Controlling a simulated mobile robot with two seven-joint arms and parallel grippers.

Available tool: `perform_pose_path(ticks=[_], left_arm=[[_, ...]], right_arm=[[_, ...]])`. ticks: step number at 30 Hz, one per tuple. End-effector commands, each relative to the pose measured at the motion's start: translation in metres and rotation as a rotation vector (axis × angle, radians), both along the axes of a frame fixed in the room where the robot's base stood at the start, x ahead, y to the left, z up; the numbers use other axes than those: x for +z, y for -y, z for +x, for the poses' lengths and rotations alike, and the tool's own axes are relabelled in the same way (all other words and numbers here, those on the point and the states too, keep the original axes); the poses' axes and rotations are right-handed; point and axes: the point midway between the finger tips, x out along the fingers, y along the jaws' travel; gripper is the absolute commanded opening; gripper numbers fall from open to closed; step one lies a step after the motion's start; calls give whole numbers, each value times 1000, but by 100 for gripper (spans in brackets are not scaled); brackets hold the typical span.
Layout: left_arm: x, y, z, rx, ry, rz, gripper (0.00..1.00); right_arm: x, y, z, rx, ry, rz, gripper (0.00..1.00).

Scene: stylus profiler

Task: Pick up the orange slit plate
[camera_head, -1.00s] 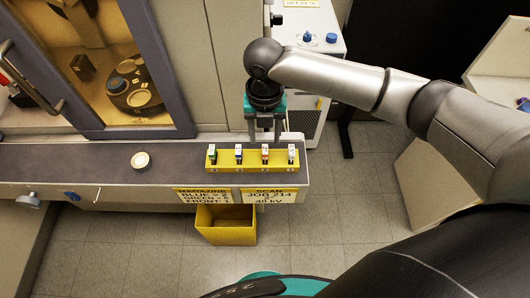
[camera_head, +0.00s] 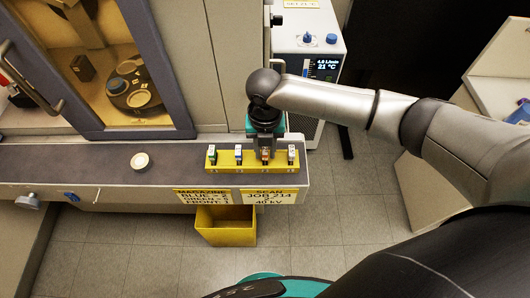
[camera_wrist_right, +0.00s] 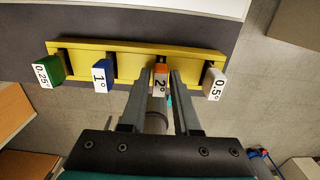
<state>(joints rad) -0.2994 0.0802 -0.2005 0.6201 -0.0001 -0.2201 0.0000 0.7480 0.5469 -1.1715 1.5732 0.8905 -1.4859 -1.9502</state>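The orange slit plate (camera_wrist_right: 161,70), marked 2°, stands in a slot of the yellow magazine (camera_wrist_right: 85,50). In the head view the plate (camera_head: 265,157) is partly covered by my gripper. My right gripper (camera_wrist_right: 160,73) is open, with one finger on each side of the plate and a visible gap on both sides. In the head view the right gripper (camera_head: 265,150) points down over the magazine's third slot from the left. My left gripper is not in view.
Green (camera_wrist_right: 46,73), blue (camera_wrist_right: 102,78) and white (camera_wrist_right: 214,84) slit plates stand in the other slots, the blue and white ones flanking my fingers. A round pale disc (camera_head: 140,160) lies on the grey ledge (camera_head: 100,172). A yellow bin (camera_head: 226,226) stands below.

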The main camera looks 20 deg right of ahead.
Motion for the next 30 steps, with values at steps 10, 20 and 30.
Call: perform_pose_path(ticks=[10, 20, 30], left_arm=[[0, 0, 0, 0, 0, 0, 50], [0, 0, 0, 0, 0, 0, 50], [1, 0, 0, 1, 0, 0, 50]], right_arm=[[0, 0, 0, -1, 1, 0, 0], [1, 0, 0, -1, 1, 0, 0], [13, 0, 1, -1, 3, 1, 0]])
